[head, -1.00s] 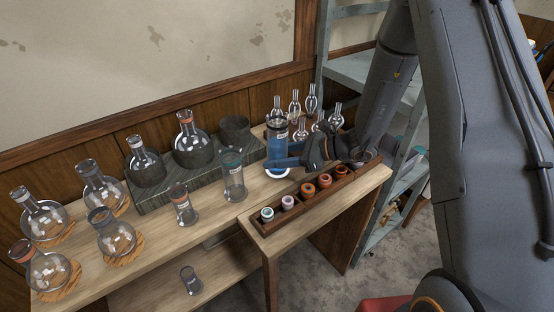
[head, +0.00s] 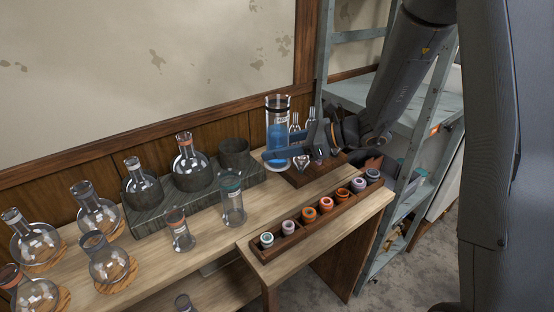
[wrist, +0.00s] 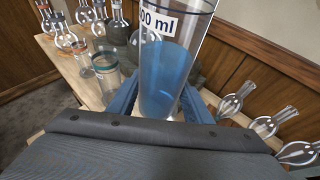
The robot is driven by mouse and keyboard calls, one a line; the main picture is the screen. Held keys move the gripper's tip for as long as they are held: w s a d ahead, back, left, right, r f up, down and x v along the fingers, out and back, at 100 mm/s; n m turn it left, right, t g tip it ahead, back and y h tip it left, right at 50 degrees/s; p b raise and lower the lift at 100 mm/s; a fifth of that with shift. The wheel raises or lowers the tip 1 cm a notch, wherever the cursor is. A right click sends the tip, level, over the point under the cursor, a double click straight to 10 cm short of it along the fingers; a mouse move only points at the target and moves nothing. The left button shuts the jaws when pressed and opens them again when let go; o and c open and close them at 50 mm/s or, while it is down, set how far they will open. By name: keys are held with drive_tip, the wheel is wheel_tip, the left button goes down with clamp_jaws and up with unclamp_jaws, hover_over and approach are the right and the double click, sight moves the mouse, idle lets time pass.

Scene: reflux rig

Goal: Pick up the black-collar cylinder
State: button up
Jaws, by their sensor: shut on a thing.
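The black-collar cylinder (head: 278,125) is a tall clear vessel with a dark band near its top and blue liquid inside. My gripper (head: 282,157) is shut on its lower part, and the cylinder stands upright, seemingly raised above the wooden bench. In the wrist view the cylinder (wrist: 168,70) is between the two blue fingers (wrist: 165,105), with a "00 ml" label showing and its top cut off.
A wooden rack (head: 305,230) with several coloured rings lies at the bench front. A teal-collar beaker (head: 232,200) and an orange-collar one (head: 180,230) stand left. Flasks sit on a stone block (head: 205,196) and cork rings. Small glass bulbs stand behind my gripper.

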wheel_tip(320, 180, up, 15)
drive_tip(key=b, duration=0.1)
drive_tip(key=shift+r, duration=0.15)
idle(0.8)
